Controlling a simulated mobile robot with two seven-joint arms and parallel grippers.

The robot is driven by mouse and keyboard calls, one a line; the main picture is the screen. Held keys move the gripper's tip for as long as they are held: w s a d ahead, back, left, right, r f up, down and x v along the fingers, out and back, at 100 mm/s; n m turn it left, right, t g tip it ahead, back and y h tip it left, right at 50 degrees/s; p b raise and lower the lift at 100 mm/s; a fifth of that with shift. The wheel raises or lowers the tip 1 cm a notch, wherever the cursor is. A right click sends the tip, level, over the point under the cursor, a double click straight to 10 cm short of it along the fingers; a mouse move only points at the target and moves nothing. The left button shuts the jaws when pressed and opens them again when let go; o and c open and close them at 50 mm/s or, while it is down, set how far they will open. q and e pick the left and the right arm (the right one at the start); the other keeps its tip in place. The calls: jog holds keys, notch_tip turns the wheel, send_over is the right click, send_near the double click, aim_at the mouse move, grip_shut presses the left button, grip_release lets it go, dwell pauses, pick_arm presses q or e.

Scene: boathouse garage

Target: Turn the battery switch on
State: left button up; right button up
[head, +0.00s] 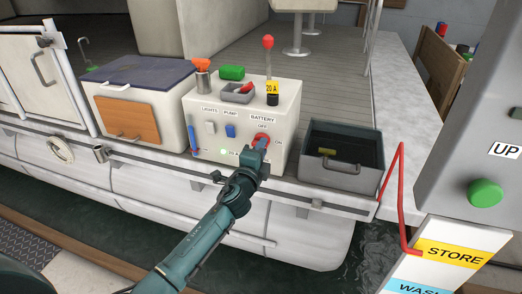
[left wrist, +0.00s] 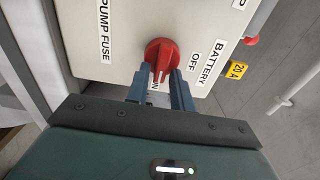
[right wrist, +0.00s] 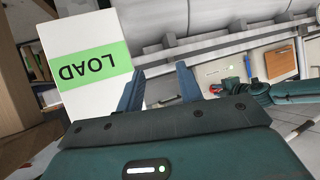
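The battery switch is a red knob (head: 261,139) on the front of a white panel box (head: 271,105), with the word OFF above it and ON at its right. My left gripper (head: 259,152) reaches it from below. In the left wrist view, my left gripper (left wrist: 160,75) has its fingers on both sides of the red knob (left wrist: 161,52), closed on its grip. A white mark on the knob points down between the fingers, toward the partly hidden ON label (left wrist: 153,89). My right gripper (right wrist: 158,86) is open and empty, away from the panel.
A pump switch (head: 230,131) and a lights switch (head: 210,127) sit left of the knob. A small green light (head: 223,152) shows low on the panel. A dark open bin (head: 342,156) stands at its right, and a cooler box (head: 136,100) at its left.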

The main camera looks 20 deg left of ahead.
pick_arm(q)
jog(key=shift+o, duration=1)
jog(key=shift+s, duration=0.15)
jog(key=s, duration=1.3)
jog(key=shift+a, duration=0.25)
